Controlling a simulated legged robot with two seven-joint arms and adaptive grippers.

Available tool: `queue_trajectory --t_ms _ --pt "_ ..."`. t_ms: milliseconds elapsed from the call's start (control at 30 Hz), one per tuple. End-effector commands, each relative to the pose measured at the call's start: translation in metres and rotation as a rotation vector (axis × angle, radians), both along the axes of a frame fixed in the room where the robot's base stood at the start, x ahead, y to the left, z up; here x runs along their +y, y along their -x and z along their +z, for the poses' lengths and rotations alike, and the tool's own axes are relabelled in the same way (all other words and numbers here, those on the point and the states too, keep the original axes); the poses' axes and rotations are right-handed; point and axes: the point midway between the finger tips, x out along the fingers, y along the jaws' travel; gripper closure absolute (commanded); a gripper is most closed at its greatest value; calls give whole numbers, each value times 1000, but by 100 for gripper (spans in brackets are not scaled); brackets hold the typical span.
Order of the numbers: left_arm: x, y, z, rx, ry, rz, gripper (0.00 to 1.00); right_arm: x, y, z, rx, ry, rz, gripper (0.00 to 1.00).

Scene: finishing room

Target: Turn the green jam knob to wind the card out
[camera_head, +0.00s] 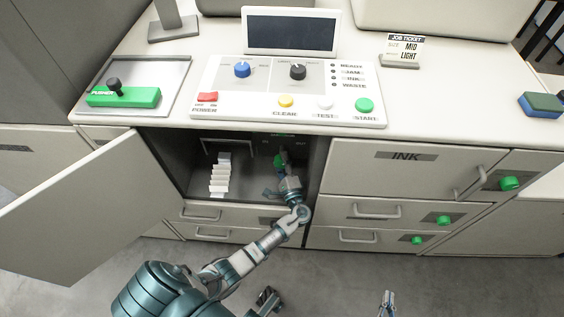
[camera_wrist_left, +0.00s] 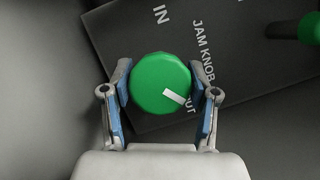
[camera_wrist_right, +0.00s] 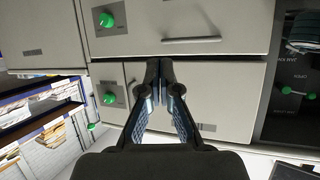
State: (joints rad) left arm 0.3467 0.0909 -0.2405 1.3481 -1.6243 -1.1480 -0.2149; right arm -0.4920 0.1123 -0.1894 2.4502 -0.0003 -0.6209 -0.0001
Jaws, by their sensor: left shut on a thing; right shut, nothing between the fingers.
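The green jam knob (camera_wrist_left: 160,84) sits on a dark plate (camera_wrist_left: 125,60) marked "IN", "JAM KNOB" and "OUT". Its white mark points down and right, toward the "OUT" lettering. My left gripper (camera_wrist_left: 163,92) is shut on the knob, one finger on each side. In the head view my left gripper (camera_head: 283,168) reaches into the open compartment and mostly hides the knob. A white folded card stack (camera_head: 220,175) stands inside the compartment on the left. My right gripper (camera_wrist_right: 159,68) is shut and empty, in front of drawer fronts; it also shows low in the head view (camera_head: 388,298).
The open cabinet door (camera_head: 90,215) swings out at left. The control panel (camera_head: 285,90) is on the counter above. Drawers with green knobs (camera_head: 443,220) are right of the compartment. Another green part (camera_wrist_left: 310,27) stands near the jam knob. The floor in front looks clear.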

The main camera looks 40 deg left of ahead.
Motion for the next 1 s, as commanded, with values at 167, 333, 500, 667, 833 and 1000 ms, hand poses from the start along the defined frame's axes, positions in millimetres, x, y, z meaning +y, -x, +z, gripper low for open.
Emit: queue_trajectory --t_ms 167,333,500,667,833,1000 --pt "-3 0 -6 57 -71 -9 76 2 -3 3 -32 -9 1 100" --pt "-3 0 -6 84 -114 -10 76 2 -5 5 -48 -14 1 100" --pt "-3 0 -7 96 -133 -10 76 3 -5 6 -57 -16 1 100" --pt "-4 0 -7 99 -135 -10 76 2 -5 7 -60 -16 0 100" --pt "-4 0 -8 100 -135 -11 76 2 -5 7 -59 -16 0 100" --pt "-3 1 -7 99 -134 -9 17 3 -5 6 -58 -17 1 100"
